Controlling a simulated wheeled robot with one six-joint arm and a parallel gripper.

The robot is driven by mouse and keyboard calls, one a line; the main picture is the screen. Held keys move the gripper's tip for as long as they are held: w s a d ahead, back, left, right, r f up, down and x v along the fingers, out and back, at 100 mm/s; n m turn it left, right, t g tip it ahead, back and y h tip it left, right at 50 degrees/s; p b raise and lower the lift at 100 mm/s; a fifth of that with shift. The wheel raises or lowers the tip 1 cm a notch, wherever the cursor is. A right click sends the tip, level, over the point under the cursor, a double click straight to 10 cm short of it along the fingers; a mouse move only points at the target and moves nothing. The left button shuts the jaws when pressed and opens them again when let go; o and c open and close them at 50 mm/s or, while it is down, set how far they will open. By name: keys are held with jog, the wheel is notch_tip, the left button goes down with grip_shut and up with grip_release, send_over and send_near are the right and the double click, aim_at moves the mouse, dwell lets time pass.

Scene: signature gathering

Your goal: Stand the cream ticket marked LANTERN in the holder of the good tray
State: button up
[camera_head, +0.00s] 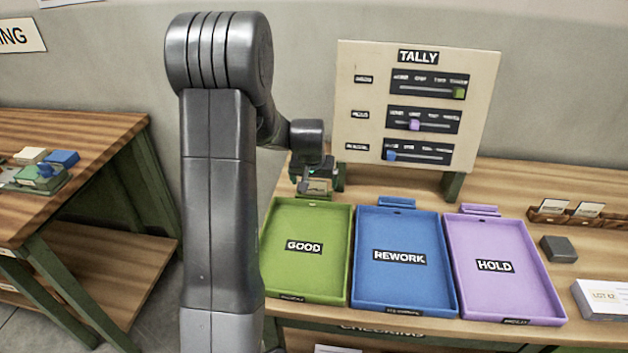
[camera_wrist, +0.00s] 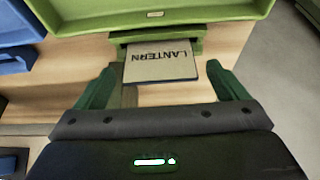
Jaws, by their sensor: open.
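The cream ticket (camera_wrist: 160,64) marked LANTERN shows in the wrist view with one edge at the green holder (camera_wrist: 157,37) of the good tray (camera_wrist: 95,12). It appears to stand in the holder's slot, though its exact tilt is hard to tell. My gripper (camera_wrist: 163,80) is open, with a green finger on each side of the ticket and a visible gap to each. In the head view my gripper (camera_head: 320,178) is just behind the back edge of the green good tray (camera_head: 307,275). The ticket is hard to make out there, behind or among the fingers.
The blue rework tray (camera_head: 400,285) and purple hold tray (camera_head: 500,292) stand to the right. A tally board (camera_head: 417,75) rises behind them. A wooden card rack (camera_head: 580,218), a dark block (camera_head: 559,249) and a white card stack (camera_head: 603,300) lie at the right.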

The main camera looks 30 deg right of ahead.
jog(key=v, duration=1.3)
jog(key=shift+a+r, duration=0.15)
jog(key=shift+r, duration=0.15)
jog(key=shift+s, duration=0.1)
jog(key=x, duration=1.3)
jog(key=shift+f, duration=0.25)
jog(key=shift+d+r+p, duration=0.2)
jog(key=shift+r+p, duration=0.1)
jog(key=shift+p, duration=0.15)
jog(key=shift+r+p, duration=0.45)
jog(key=shift+r, duration=0.15)
